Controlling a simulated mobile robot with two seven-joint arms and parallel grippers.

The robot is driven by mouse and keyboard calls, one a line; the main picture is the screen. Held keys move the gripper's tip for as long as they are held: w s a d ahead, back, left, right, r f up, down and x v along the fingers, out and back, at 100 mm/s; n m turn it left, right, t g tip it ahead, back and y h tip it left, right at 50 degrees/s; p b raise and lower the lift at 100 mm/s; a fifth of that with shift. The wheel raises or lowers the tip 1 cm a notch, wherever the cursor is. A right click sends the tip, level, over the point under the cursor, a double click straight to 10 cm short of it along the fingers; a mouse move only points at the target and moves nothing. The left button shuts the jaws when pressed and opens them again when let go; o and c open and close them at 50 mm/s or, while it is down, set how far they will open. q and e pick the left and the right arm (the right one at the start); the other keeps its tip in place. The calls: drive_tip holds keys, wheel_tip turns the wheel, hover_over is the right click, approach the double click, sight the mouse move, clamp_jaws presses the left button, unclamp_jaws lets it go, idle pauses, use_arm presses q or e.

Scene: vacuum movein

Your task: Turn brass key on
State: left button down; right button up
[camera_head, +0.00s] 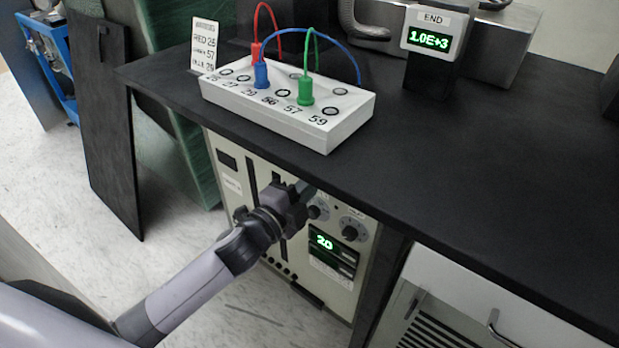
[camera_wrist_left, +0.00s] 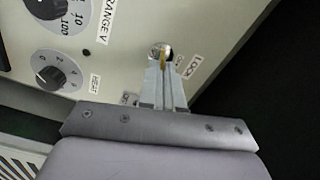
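The brass key (camera_wrist_left: 163,58) shows in the left wrist view as a small gold piece at a round silver lock on the cream panel, near a "LOCK" label (camera_wrist_left: 195,66). My left gripper (camera_wrist_left: 165,72) is at the key, its two fingers close together with the brass piece between their tips. In the head view my left gripper (camera_head: 304,191) reaches the upper part of the cream instrument panel (camera_head: 232,185) under the bench edge and hides the lock there. My right gripper is in neither view.
Beside the lock are a "HEAT" dial (camera_wrist_left: 56,72) and a "RANGE" dial. A green display (camera_head: 322,242) reads about 20. The black benchtop (camera_head: 480,150) overhangs the panel and holds a white jack box (camera_head: 335,134) with coloured cables and an "END" display (camera_head: 430,39).

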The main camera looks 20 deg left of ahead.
use_arm(q)
drive_tip(key=shift+f+m+p, duration=0.15)
drive_tip(key=shift+m+p, duration=0.15)
drive_tip(key=shift+m, duration=1.1)
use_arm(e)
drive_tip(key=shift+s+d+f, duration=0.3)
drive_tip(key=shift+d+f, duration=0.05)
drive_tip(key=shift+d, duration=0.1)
use_arm(q)
drive_tip(key=c, duration=1.3)
unclamp_jaws()
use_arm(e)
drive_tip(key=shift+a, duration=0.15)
use_arm(q)
drive_tip(key=v, duration=0.7)
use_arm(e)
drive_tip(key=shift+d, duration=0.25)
